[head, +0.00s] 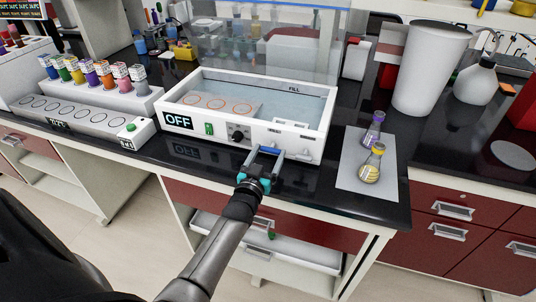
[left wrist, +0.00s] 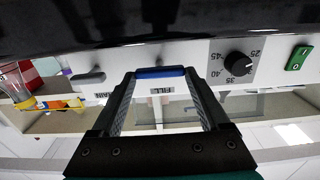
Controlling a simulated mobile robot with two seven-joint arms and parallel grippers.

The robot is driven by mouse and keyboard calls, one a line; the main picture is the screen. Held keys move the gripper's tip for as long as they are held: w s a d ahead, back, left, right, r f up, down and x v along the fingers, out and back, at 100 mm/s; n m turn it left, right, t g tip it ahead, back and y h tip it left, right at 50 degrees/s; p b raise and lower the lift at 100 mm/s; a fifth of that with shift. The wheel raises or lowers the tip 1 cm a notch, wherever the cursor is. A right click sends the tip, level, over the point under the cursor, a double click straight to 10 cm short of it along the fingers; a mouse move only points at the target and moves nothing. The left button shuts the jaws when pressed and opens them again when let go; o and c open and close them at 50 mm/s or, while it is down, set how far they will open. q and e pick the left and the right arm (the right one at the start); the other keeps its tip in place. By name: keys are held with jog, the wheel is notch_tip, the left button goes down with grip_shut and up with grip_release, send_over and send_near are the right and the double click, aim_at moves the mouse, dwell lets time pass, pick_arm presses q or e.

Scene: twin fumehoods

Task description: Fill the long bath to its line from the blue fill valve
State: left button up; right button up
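The long bath (head: 262,125) is a white open tank on the black counter, its display reading OFF. Its inside looks pale blue-grey; I cannot tell the water level. A FILL mark (head: 293,89) shows at its back wall. The blue fill valve (left wrist: 160,72) is a short bar on the front panel beside a FILL label. My left gripper (head: 267,154) is at the bath's front, fingers apart. In the left wrist view the gripper (left wrist: 161,82) has its fingertips at either end of the blue bar; contact cannot be told. My right gripper is out of view.
A grey drain lever (left wrist: 88,77) and a black dial (left wrist: 238,64) flank the valve. Two flasks stand on a white mat (head: 352,168) right of the bath. A rack of coloured bottles (head: 100,95) stands left. A clear screen (head: 265,40) rises behind the bath.

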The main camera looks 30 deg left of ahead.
pick_arm(q)
jog(key=c, duration=0.8)
jog(key=shift+n+p, duration=0.3)
jog(key=shift+n, duration=1.2)
jog(key=shift+c, duration=0.2)
jog(key=o, duration=1.2)
jog(key=shift+o, duration=0.2)
jog(key=p+v, duration=0.1)
jog(key=v, duration=1.4)
jog(key=shift+s+p, duration=0.2)
jog(key=shift+p, duration=0.15)
jog(key=shift+a+f, duration=0.1)
jog(key=shift+a, duration=0.05)
